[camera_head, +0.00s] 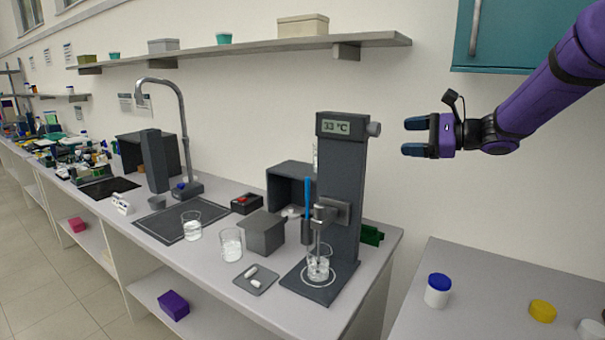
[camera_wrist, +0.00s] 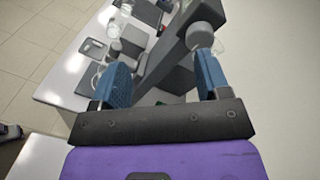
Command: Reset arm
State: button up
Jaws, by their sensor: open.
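My gripper (camera_head: 415,138) is at the upper right in the head view, on my purple arm, raised in the air to the right of the membrane rig. Its two blue fingers are apart with nothing between them. In the wrist view my gripper (camera_wrist: 162,85) also shows open and empty. The rig is a dark grey stand (camera_head: 341,190) with a display reading about 33 °C. A glass beaker (camera_head: 318,265) stands on its base, with a blue stick-like item (camera_head: 307,195) upright beside the column. The dark stand also shows beyond the fingers in the wrist view (camera_wrist: 165,60).
A teal cabinet (camera_head: 530,35) hangs above my arm, and a long shelf (camera_head: 250,47) runs along the wall. Two beakers, one (camera_head: 231,244) nearer the rig, and a grey block (camera_head: 262,233) stand left. A blue-lidded jar (camera_head: 438,290) stands on the right counter. Air around my gripper is clear.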

jog(key=s+a+n+g+h, duration=0.2)
jog(key=s+a+n+h, duration=0.15)
jog(key=s, duration=0.65)
jog(key=s+a+n+g+h, duration=0.25)
jog(key=s+n, duration=0.25)
jog(key=s, duration=0.5)
jog(key=s+d+f+n+h, duration=0.2)
jog(key=s+d+n+h, duration=0.1)
jog(key=s, duration=0.6)
jog(key=s+d+f+n+t+h, duration=0.1)
jog(key=s+d+n+h, duration=0.3)
jog(key=s, duration=0.5)
jog(key=shift+d+f+n+h, duration=0.2)
jog(key=shift+f+n+h, duration=0.15)
jog(key=shift+f+h, duration=0.25)
